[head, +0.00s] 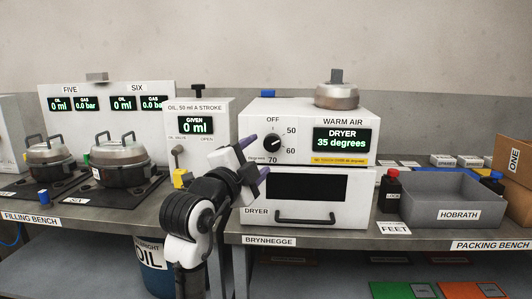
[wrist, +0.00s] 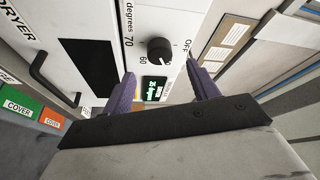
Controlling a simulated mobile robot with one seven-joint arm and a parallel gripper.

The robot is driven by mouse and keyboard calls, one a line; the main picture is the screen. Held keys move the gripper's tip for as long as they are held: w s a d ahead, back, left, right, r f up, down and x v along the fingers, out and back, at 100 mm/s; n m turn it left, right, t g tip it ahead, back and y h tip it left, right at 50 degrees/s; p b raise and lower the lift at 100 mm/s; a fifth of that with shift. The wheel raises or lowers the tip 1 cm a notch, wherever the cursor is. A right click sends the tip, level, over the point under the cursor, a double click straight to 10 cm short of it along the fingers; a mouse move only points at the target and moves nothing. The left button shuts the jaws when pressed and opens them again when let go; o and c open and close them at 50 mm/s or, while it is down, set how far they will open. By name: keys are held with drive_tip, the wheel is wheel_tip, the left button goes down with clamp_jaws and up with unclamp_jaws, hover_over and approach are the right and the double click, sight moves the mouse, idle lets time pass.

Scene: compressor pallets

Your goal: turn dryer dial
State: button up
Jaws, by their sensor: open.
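The dryer (head: 355,201) is a white box on the bench with a dark window, a handle and a display reading 35 degrees. Its dial (head: 272,143) is a black knob with a white pointer line, among marks OFF, 50, 60 and 70. The dial (wrist: 160,50) also shows in the wrist view, between and beyond the purple fingertips. My gripper (head: 256,157) is open and empty in front of the dryer's left part, its fingers apart from the dial. The wrist view shows the two fingers (wrist: 160,88) spread on either side of the display.
A metal pot (head: 337,95) stands on the dryer. An oil dispenser (head: 197,127) stands left of it. A grey HOBRATH bin (head: 436,201) and a red-capped bottle (head: 391,186) stand on the right. Two lidded pots sit on the left bench.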

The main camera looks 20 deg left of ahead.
drive_tip(key=s, duration=0.6)
drive_tip(key=shift+s+a+f+b, duration=0.25)
drive_tip(key=shift+a+f+b, duration=0.05)
drive_tip(key=shift+f, duration=0.05)
